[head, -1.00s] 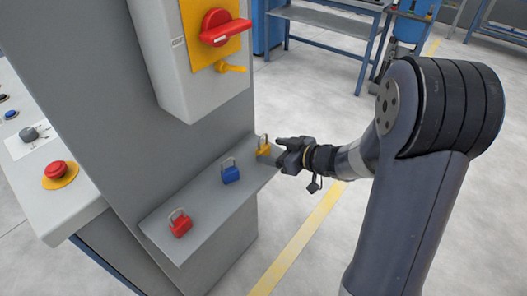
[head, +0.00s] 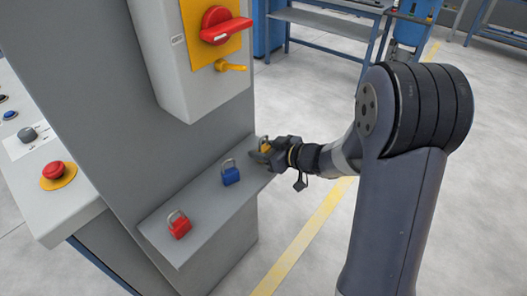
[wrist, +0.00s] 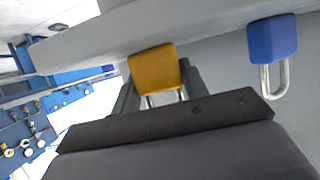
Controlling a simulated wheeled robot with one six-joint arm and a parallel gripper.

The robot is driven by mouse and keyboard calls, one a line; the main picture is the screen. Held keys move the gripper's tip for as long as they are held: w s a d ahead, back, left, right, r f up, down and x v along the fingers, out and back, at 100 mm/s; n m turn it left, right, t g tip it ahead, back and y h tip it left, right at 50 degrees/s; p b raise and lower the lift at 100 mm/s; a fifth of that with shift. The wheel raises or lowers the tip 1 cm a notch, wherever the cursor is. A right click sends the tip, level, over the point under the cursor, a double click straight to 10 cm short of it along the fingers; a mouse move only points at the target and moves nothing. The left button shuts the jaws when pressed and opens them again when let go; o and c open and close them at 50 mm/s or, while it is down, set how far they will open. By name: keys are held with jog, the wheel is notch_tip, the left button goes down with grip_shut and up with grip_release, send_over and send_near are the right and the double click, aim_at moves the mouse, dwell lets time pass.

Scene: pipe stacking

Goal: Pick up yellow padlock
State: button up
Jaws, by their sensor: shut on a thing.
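The yellow padlock (head: 265,146) stands at the right end of the grey shelf (head: 203,206), partly hidden by my gripper. In the wrist view the yellow padlock (wrist: 155,69) sits between the two dark fingers, its metal shackle pointing toward the gripper body. My gripper (head: 264,153) is shut on it; it also shows in the wrist view (wrist: 158,82). The padlock appears to be still at the shelf; whether it touches the surface is hard to tell.
A blue padlock (head: 230,173) stands just left of my gripper, and a red padlock (head: 179,225) farther along the shelf. A grey box with a red rotary switch (head: 222,26) and a yellow handle (head: 231,67) hangs above.

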jog(key=shift+c, duration=1.4)
jog(key=shift+r, duration=0.15)
notch_tip(320, 180, up, 10)
jog(key=p, duration=0.4)
